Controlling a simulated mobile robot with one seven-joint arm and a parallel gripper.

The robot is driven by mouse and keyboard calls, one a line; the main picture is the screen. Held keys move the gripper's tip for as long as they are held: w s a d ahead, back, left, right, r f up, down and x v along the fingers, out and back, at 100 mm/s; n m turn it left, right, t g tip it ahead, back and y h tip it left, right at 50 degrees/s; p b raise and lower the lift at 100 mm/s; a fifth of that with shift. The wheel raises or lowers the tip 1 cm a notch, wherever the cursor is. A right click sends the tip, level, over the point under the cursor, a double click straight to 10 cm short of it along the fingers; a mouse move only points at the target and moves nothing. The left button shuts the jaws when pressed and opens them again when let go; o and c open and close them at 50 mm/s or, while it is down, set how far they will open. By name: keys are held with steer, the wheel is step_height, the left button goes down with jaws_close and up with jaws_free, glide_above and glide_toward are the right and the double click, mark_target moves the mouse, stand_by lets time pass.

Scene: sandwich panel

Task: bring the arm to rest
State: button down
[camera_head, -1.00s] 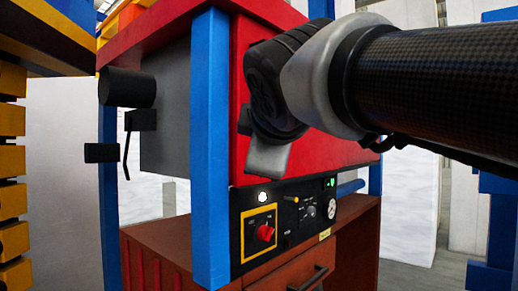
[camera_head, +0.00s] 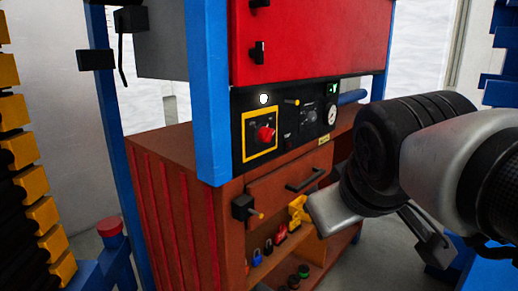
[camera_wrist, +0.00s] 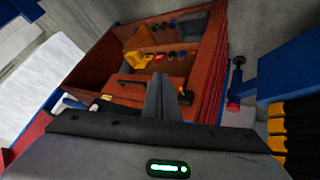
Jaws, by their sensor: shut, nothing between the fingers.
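My gripper (camera_wrist: 164,82) shows in the wrist camera view with its two dark fingers together and nothing between them. In front of it, that view shows the brown cabinet (camera_wrist: 205,62), apparently tilted. In the head view my arm comes in from the right, with its pale and black wrist (camera_head: 395,155) in front of the cabinet's right side. The fingers cannot be made out clearly there. I cannot tell how far they are from the cabinet.
A red panel (camera_head: 310,38) with a blue post (camera_head: 207,95) stands above a black control panel (camera_head: 287,122) with a red knob. The cabinet shelf holds several small padlocks and a yellow item (camera_head: 297,211). Yellow racking (camera_head: 40,215) is at left. Grey floor shows at right.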

steer(key=s+d+f+m+g, duration=0.1)
steer(key=s+f+m+g, duration=0.1)
steer(key=s+f+m, duration=0.35)
step_height(320, 180, up, 17)
steer(key=s+p, duration=0.1)
steer(key=p, duration=2)
steer(key=shift+s+d+n+g+y, duration=0.15)
steer(key=shift+s+n+g+y, duration=0.15)
steer(key=shift+n, duration=0.15)
steer(key=shift+d+f, duration=0.1)
